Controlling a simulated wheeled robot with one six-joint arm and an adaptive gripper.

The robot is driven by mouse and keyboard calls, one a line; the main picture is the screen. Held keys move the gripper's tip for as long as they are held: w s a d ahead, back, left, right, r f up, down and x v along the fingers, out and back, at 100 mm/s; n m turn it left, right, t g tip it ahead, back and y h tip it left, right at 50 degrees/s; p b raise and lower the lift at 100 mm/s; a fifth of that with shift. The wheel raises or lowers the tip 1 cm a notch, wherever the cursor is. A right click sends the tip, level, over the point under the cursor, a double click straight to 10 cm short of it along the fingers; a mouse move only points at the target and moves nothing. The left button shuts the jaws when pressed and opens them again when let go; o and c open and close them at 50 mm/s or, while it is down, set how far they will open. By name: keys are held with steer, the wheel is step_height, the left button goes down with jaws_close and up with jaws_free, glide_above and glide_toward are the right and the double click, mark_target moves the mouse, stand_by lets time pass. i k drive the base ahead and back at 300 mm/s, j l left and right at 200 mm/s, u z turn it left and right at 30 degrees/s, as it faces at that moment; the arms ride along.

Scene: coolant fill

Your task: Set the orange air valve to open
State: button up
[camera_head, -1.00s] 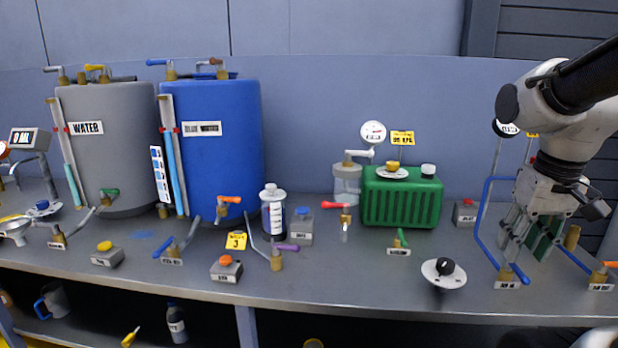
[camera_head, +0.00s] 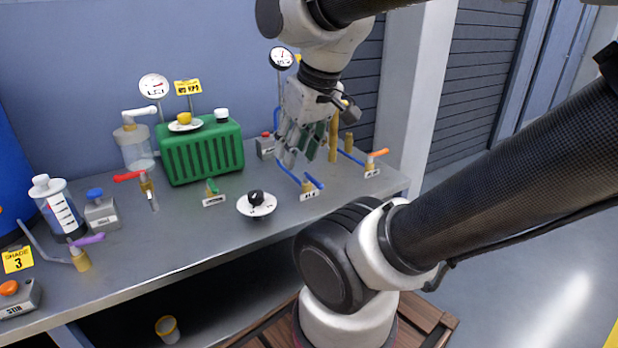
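A valve with an orange handle (camera_head: 378,153) stands on a brass body at the right end of the bench, with a small white label in front that is too blurred to read. Its handle points up and to the right. My gripper (camera_head: 308,152) points down over the bench, left of this valve and apart from it. Its fingers look spread, with a green surface showing between or behind them, and they hold nothing that I can see. They partly hide the blue pipes behind.
A blue-handled valve (camera_head: 313,184) stands just below my gripper. A black knob on a white dial (camera_head: 256,203), a green ribbed box (camera_head: 203,153) and a red-handled valve (camera_head: 130,176) are to the left. A grey post (camera_head: 420,90) rises beyond the bench's right end.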

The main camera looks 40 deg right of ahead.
mark_target(385, 151)
steer(key=z, duration=1.55)
